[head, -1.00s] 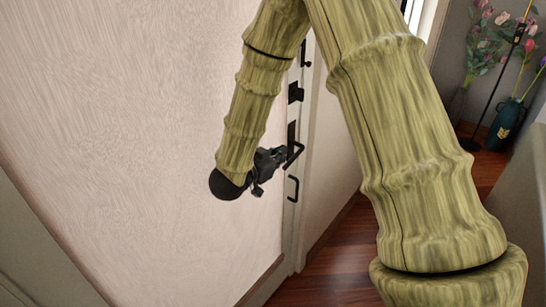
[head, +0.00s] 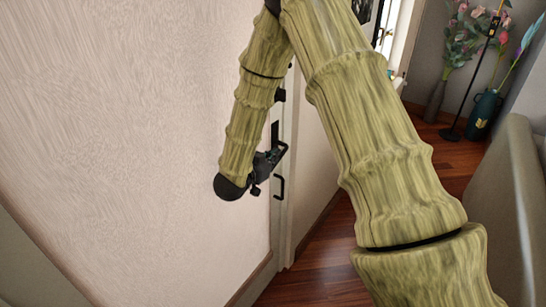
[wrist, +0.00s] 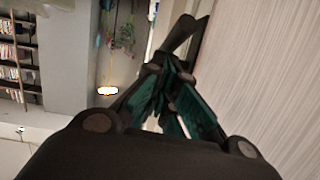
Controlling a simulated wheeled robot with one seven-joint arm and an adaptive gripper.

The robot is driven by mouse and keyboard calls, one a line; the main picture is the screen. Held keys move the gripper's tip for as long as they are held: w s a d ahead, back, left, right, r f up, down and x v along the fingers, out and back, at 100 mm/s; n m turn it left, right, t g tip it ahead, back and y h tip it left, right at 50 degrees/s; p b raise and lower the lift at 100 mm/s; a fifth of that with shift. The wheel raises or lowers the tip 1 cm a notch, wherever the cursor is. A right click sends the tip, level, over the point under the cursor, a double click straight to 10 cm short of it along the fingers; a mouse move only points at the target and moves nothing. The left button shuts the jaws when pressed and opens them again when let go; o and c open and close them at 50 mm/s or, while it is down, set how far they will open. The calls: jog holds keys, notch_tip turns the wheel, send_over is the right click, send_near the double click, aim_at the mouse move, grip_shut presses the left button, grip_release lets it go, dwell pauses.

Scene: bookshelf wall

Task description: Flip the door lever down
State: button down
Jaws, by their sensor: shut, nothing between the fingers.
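The pale door (head: 120,120) fills the left of the head view. Its dark door lever (head: 283,147) is on the door's edge, partly hidden by my gripper (head: 271,158). In the wrist view my gripper (wrist: 165,68) has its green-padded fingers drawn together with nothing between them. A dark bar, seemingly the lever (wrist: 182,33), sits just beyond the fingertips, slanting up to the right. The fingertips are at or very near the lever; I cannot tell whether they touch it.
A black pull handle (head: 279,187) is below the lever. A grey sofa-like piece (head: 510,190) stands at the right, with vases of flowers (head: 484,112) behind it. A bookshelf (wrist: 14,55) shows in the wrist view.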

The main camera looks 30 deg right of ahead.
jog(key=shift+f, duration=0.1)
jog(key=shift+f+h+b, duration=0.4)
jog(key=shift+f+b, duration=0.05)
jog(key=shift+b, duration=0.35)
jog(key=f+h+b, duration=0.1)
jog(key=b, duration=0.2)
jog(key=shift+f+t+h, duration=0.25)
jog(key=shift+t+h, duration=0.05)
jog(key=shift+t, duration=0.1)
jog(key=shift+d+f, duration=0.1)
jog(key=shift+f, duration=0.2)
jog(key=shift+a+r, duration=0.25)
jog(key=shift+r, duration=0.15)
jog(key=r+b+v, duration=0.1)
jog(key=v, duration=1.1)
jog(key=shift+s, duration=0.25)
jog(key=shift+a, duration=0.1)
